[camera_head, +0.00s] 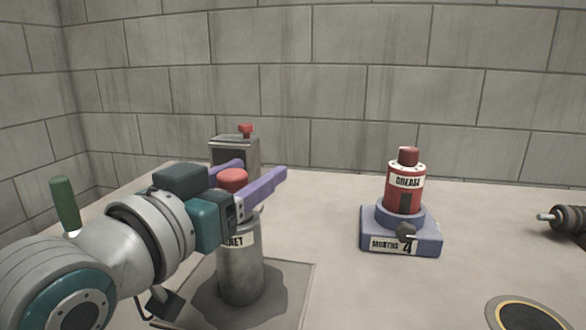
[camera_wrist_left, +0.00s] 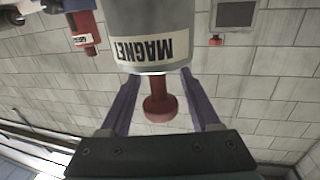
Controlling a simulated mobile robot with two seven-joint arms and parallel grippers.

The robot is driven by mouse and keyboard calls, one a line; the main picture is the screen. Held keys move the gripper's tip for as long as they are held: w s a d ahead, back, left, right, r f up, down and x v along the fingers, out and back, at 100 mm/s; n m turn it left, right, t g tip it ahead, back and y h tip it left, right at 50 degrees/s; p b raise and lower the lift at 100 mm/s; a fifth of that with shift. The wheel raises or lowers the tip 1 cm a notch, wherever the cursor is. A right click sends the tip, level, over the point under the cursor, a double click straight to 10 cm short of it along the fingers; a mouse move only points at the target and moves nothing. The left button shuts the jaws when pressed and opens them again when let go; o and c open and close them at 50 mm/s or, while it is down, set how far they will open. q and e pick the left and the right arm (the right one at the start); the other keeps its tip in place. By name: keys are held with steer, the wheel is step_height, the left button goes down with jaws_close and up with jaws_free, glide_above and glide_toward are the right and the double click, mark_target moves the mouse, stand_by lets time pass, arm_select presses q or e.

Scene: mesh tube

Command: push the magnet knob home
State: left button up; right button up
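The magnet knob (camera_head: 232,180) is red and round-headed, on top of a grey upright cylinder labelled MAGNET (camera_head: 240,272). In the left wrist view the knob (camera_wrist_left: 160,107) stands out from the cylinder (camera_wrist_left: 152,22) on a red stem, with a visible length of stem between head and cylinder. My left gripper (camera_head: 262,169) has purple fingers spread to either side of the knob, with a gap on both sides in the left wrist view (camera_wrist_left: 161,98). It is open and holds nothing. My right gripper is not in view.
A red GREASE bottle (camera_head: 404,190) stands on a blue base (camera_head: 428,243) to the right. A grey box (camera_head: 222,150) with a red knob on top is behind the gripper. A green handle (camera_head: 65,205) rises at left. A dark cylindrical part (camera_head: 570,220) lies at the right edge.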

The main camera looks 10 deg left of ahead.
mark_target(223, 188)
arm_select(q)
steer(key=shift+o, duration=0.4)
steer(key=shift+r, duration=0.1)
steer(key=shift+s+a, duration=0.1)
steer(key=shift+s, duration=0.2)
steer(key=p+v, duration=0.1)
steer(key=v, duration=0.8)
steer(key=shift+s+p, duration=0.1)
steer(key=shift+p, duration=0.2)
